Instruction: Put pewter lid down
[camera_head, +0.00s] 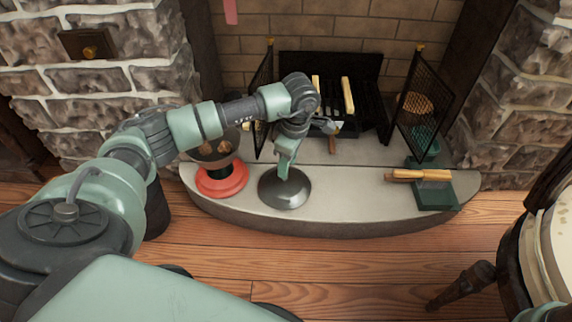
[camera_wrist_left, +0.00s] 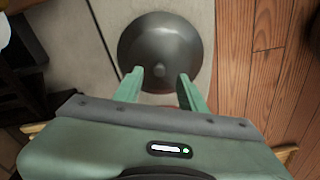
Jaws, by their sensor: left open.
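The pewter lid (camera_head: 285,191) is a dark grey, shiny dome lying on the pale stone hearth, near its front edge. In the left wrist view the lid (camera_wrist_left: 160,48) shows from above with a small round knob. My left gripper (camera_head: 285,177) points down at the lid from above. In the left wrist view its two green fingers (camera_wrist_left: 160,77) stand apart, one on each side of the knob, with gaps between. The lid's underside is hidden. My right gripper is not in view.
The hearth (camera_head: 345,205) has bare stone right of the lid. A red round stand (camera_head: 221,181) is close on its left. A dark green block (camera_head: 437,194) with a wooden-handled tool (camera_head: 415,175) lies right. A fireplace grate (camera_head: 338,95) and mesh screens (camera_head: 415,105) stand behind.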

